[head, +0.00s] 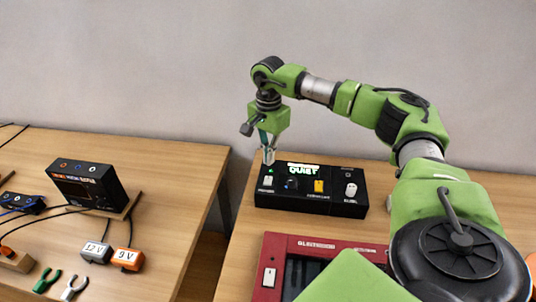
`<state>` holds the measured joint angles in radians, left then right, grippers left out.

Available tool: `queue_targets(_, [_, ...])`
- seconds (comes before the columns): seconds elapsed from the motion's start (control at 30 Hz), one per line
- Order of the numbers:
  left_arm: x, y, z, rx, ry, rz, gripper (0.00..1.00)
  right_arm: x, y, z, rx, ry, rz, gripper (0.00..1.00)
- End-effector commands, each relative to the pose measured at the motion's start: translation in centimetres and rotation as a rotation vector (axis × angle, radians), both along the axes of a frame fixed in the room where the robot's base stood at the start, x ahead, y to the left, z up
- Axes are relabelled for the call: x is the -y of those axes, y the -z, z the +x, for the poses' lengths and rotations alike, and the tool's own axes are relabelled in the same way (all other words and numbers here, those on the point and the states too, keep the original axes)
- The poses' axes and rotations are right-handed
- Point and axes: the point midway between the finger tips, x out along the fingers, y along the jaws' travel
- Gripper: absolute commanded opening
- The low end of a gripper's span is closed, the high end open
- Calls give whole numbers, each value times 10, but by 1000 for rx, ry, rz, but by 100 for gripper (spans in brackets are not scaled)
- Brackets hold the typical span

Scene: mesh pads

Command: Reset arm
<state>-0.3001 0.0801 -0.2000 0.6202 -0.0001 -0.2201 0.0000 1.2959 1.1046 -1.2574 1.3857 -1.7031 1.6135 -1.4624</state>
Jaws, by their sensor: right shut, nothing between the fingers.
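My right arm comes in from the lower right in the head view and arches over the right-hand table. My right gripper (267,156) points down and is shut and empty. Its tips show in front of the left end of a black control box (311,207), which has a lit "QUIET" sign (303,169), a yellow switch and a white knob. I cannot tell whether the tips touch the box. My left gripper is not in view.
A red device (321,244) lies in front of the black box, partly hidden by my arm. A gap separates the left table (165,165), which holds a black meter (88,184), a 12 V block (97,252), an orange 9 V block (128,259), clips and cables.

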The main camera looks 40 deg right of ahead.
Motion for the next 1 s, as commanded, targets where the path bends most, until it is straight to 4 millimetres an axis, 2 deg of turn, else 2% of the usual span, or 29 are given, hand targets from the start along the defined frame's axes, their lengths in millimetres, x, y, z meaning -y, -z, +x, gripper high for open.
queue_targets(0.07, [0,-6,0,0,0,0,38,0,-6,0,0,-1,0,0])
queue_targets(0.67, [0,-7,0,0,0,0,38,0,-8,0,0,0,0,0])
queue_targets(1.0, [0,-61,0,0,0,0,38,0,-62,0,0,0,0,0])
